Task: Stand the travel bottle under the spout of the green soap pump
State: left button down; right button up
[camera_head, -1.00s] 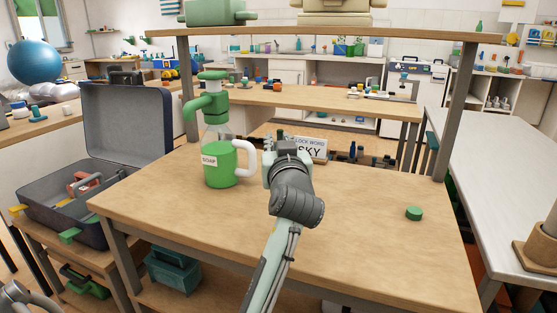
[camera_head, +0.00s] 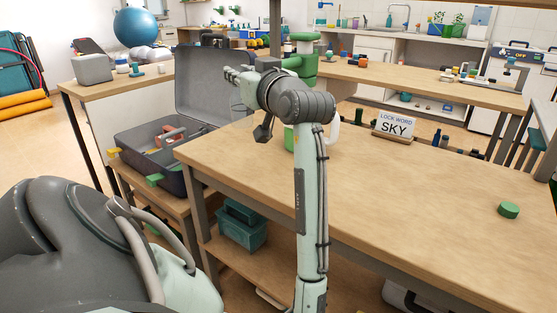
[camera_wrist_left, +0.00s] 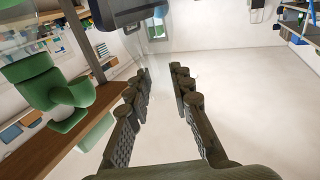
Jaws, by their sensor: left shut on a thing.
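The green soap pump (camera_head: 303,52) stands at the table's far left part; my left arm covers its middle. Its green body (camera_head: 290,138) and white handle (camera_head: 333,130) show behind the arm. The wrist view shows the green pump head (camera_wrist_left: 50,90) close on the left, apart from the fingers. My left gripper (camera_head: 232,76) is raised and points left, in front of the pump. In the wrist view its fingers (camera_wrist_left: 160,72) are held apart around a clear, barely visible thing, seemingly the travel bottle (camera_wrist_left: 160,90); its outline and tilt are hard to tell. My right gripper is out of view.
A green cap (camera_head: 508,210) lies on the table's right part. An open grey suitcase (camera_head: 213,85) sits left of the table. The middle of the table (camera_head: 400,190) is clear.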

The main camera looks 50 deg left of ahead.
pick_arm(q)
jog(key=shift+s+a+f+n+g, duration=0.2)
jog(key=shift+s+a+g, duration=0.1)
jog(key=shift+s+g, duration=0.15)
jog(key=shift+s+a+f+n+g, duration=0.1)
jog(key=shift+s+a+n+g, duration=0.1)
jog(key=shift+s+a+g, duration=0.25)
jog(key=w+d+f, duration=0.2)
jog(key=w+f, duration=0.8)
jog(key=f, duration=0.1)
jog(key=shift+w+d+b, duration=0.3)
jog(key=shift+w, duration=0.05)
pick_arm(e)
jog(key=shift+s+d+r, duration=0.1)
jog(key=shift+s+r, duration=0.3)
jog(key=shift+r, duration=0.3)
pick_arm(q)
jog(key=shift+f, duration=0.15)
jog(key=c, duration=1.3)
grip_release()
jog(key=shift+c, duration=0.2)
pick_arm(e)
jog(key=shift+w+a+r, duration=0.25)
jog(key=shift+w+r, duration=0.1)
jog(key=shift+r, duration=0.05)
